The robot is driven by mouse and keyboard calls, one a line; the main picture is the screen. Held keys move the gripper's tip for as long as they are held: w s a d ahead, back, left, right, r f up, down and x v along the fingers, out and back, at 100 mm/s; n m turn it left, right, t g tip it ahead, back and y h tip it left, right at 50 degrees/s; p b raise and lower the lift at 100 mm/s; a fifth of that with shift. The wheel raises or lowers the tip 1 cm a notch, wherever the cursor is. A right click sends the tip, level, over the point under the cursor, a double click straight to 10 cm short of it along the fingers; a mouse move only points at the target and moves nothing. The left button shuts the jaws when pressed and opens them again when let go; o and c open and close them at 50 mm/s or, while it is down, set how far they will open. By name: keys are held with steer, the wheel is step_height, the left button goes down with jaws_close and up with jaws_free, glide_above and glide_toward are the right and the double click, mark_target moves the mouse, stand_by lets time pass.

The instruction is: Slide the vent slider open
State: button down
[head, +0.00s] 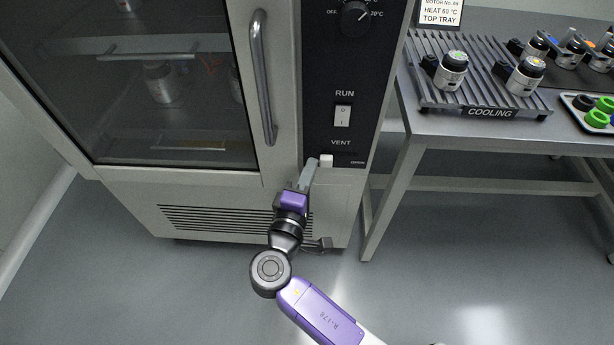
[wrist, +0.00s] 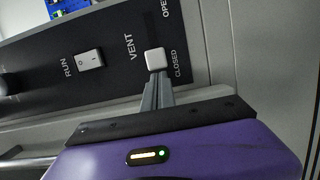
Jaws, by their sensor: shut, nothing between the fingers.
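The vent slider (head: 326,160) is a small white square knob on the black control panel, under the VENT label. In the wrist view the knob (wrist: 155,59) sits beside the CLOSED label, with its dark slot running up toward OPEN. My gripper (head: 312,164) is shut and empty, with its grey fingertips just left of the knob in the head view. In the wrist view the fingertips (wrist: 156,84) are right below the knob; I cannot tell if they touch it.
The RUN switch (head: 342,115) and a dial (head: 355,14) are above on the panel. The oven door handle (head: 262,78) stands out to the left. A table with a COOLING rack (head: 487,100) stands to the right. The floor in front is clear.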

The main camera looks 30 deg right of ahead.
steer(key=s+d, duration=0.1)
steer(key=d, duration=0.1)
steer(key=s+d+p, duration=0.1)
steer(key=d, duration=0.1)
steer(key=s+d, duration=0.1)
steer(key=d, duration=0.1)
steer(key=shift+s, duration=0.2)
stand_by(0.4)
